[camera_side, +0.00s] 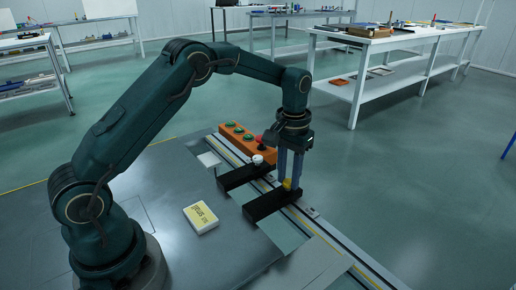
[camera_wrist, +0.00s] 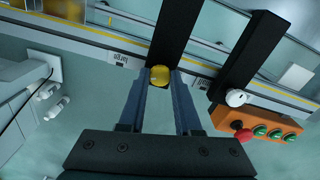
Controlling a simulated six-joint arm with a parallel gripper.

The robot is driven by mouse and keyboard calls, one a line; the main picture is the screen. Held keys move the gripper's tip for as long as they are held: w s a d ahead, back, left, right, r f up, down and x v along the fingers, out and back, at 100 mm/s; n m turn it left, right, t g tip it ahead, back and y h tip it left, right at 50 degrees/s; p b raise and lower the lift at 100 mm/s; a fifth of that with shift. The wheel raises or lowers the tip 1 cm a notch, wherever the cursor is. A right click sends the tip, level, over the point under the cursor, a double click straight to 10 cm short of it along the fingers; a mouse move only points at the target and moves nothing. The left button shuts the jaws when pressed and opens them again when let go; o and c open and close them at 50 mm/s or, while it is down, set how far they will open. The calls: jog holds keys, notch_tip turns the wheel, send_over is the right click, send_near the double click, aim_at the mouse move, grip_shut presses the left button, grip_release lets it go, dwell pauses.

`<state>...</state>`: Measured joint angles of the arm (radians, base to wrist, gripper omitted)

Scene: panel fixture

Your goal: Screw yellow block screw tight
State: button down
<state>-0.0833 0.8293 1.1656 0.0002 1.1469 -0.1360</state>
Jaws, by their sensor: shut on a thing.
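The yellow block screw (camera_side: 287,184) sits at the end of a black block (camera_side: 269,204) on the rail. In the wrist view the yellow screw (camera_wrist: 159,75) lies between my fingertips, at the end of the black bar (camera_wrist: 178,30). My gripper (camera_side: 291,178) points straight down over it and is shut on the yellow screw. In the wrist view my gripper (camera_wrist: 160,80) has a finger on each side of the screw. The fingers hide part of the screw in the side view.
A second black block (camera_side: 238,176) with a white screw (camera_side: 257,159) stands beside it. An orange button box (camera_side: 240,139) with green buttons and a red one is close behind. A white and yellow box (camera_side: 201,217) lies on the grey table (camera_side: 165,180).

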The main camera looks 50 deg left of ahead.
aim_at(288, 181)
jog(key=m, duration=0.5)
jog(key=shift+m, duration=0.3)
jog(key=m, duration=0.5)
jog(key=shift+r+m, duration=0.1)
jog(key=shift+m, duration=0.2)
jog(key=m, duration=1.1)
jog(key=shift+m, duration=0.3)
jog(key=c, duration=0.6)
grip_release()
jog(key=shift+a, duration=0.1)
jog(key=shift+r, duration=2.5)
